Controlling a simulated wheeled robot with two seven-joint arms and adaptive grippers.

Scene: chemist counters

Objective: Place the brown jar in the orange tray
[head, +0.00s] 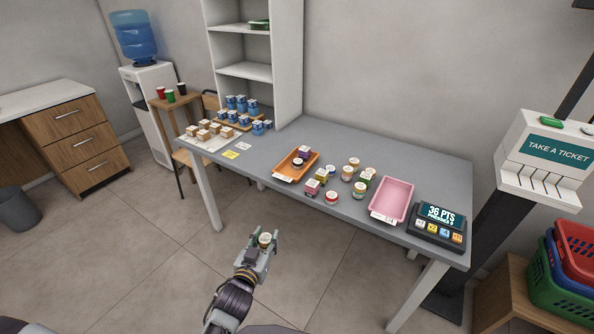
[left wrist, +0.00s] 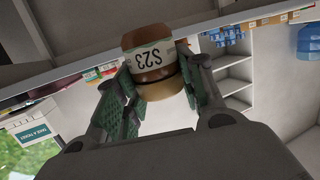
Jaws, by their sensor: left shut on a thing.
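My left gripper (head: 263,249) is shut on a brown jar (head: 265,240) with a pale lid. It holds the jar in the air in front of the counter, below the tabletop's front edge in the head view. In the left wrist view the brown jar (left wrist: 150,62) sits between the fingers and its white label reads S23, upside down. The orange tray (head: 283,171) is on the counter, left of the middle, with a purple-labelled jar (head: 304,152) and a dark jar (head: 297,163) in it. My right gripper is not in view.
Several jars (head: 331,196) stand on the counter between the orange tray and a pink tray (head: 398,187). A points display (head: 437,228) is at the right end. The counter's front edge (head: 330,213) lies beyond my gripper.

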